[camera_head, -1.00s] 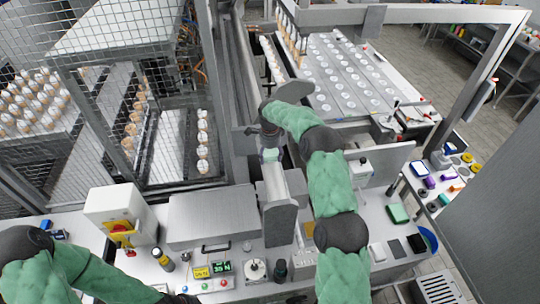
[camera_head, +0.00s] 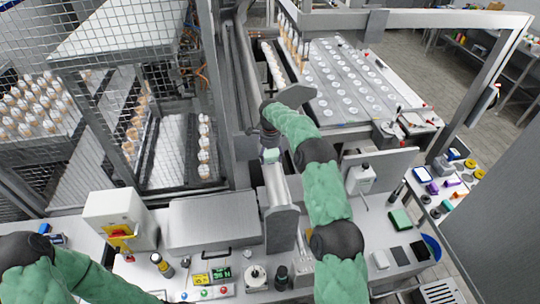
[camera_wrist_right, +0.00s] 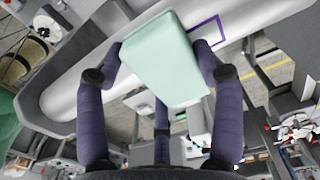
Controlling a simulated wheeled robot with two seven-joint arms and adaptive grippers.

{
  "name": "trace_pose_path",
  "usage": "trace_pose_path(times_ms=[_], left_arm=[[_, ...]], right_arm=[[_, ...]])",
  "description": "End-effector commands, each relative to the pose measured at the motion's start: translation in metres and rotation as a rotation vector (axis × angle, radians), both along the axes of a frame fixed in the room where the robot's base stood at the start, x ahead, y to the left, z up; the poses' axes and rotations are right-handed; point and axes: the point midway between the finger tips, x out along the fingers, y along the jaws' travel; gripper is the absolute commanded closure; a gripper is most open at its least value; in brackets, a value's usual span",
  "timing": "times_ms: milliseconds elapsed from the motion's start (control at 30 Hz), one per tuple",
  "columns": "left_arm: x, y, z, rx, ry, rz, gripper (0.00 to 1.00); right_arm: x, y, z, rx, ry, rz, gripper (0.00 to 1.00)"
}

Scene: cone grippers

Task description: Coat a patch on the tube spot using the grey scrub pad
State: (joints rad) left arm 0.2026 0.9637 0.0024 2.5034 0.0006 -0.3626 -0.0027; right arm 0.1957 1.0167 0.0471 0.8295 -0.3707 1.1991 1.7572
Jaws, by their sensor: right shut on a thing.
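My right gripper (camera_head: 269,148) is over the upper part of a grey metal tube (camera_head: 277,187). In the right wrist view its dark purple fingers are shut on a pale green block-shaped pad (camera_wrist_right: 163,60); it also shows small in the head view (camera_head: 270,156). The pad lies close over the tube (camera_wrist_right: 75,85); I cannot tell whether they touch. A purple square outline (camera_wrist_right: 207,33) marks a spot on the tube, just right of the pad and partly hidden by a finger. A grey flat pad (camera_head: 399,256) lies on the bench at right. My left arm enters at lower left; its gripper is out of view.
A dark pad (camera_head: 419,250), a green pad (camera_head: 400,219) and a white bottle (camera_head: 360,179) are on the bench right of my right arm. A metal box (camera_head: 213,221) and a button panel (camera_head: 205,293) stand left of the tube. Wire fencing is at left.

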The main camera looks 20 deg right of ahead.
Motion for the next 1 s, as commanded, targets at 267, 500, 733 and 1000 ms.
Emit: trace_pose_path(times_ms=[267,500,733,1000], left_arm=[[0.0,0.0,-0.013,0.0,0.0,0.0,1.0],[0.0,0.0,-0.015,0.0,0.0,0.0,1.0],[0.0,0.0,-0.024,0.0,0.0,0.0,1.0],[0.0,0.0,-0.03,0.0,0.0,0.0,1.0]], right_arm=[[-0.021,0.005,-0.002,0.0,0.0,0.001,0.54],[-0.027,0.008,-0.002,0.0,0.001,0.0,0.54],[-0.044,0.012,-0.002,0.001,0.002,0.002,0.54],[-0.06,0.016,-0.001,0.0,0.001,0.001,0.54]])
